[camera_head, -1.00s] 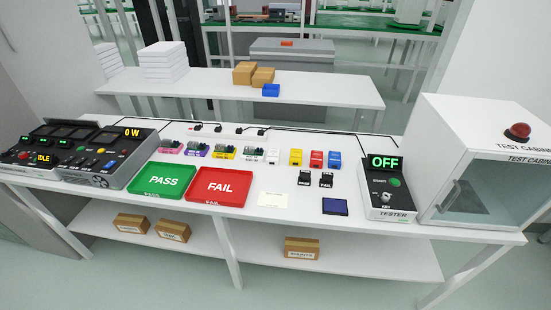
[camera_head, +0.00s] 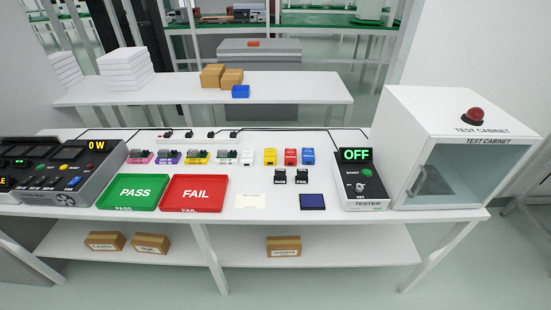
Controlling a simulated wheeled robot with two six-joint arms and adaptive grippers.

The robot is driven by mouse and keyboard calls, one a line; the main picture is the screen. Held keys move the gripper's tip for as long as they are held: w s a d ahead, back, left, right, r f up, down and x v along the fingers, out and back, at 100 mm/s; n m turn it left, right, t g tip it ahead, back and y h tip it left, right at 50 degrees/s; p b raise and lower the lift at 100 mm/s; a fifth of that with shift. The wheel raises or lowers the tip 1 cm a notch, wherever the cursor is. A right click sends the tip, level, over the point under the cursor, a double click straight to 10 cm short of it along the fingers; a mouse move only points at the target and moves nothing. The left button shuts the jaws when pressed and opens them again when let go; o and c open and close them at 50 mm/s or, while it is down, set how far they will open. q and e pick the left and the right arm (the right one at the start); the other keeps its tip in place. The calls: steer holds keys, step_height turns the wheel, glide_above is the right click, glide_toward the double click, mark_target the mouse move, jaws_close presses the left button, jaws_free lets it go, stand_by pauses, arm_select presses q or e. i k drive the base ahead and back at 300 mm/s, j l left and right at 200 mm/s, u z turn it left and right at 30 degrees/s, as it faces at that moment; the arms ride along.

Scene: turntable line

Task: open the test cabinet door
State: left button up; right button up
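The test cabinet (camera_head: 422,118) is a white box at the right end of the workbench. Its glass door (camera_head: 464,176) faces front and looks shut. A light grey handle (camera_head: 417,181) stands at the door's left side. A red dome lamp (camera_head: 472,116) sits on the cabinet's top. Neither of my grippers shows in the head view.
A tester (camera_head: 365,186) reading OFF stands just left of the cabinet. The bench (camera_head: 335,202) also holds a green PASS tray (camera_head: 137,192), a red FAIL tray (camera_head: 193,193) and small coloured parts. Floor (camera_head: 505,255) is free at the right front.

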mark_target(533, 142)
steer(key=z, duration=1.45)
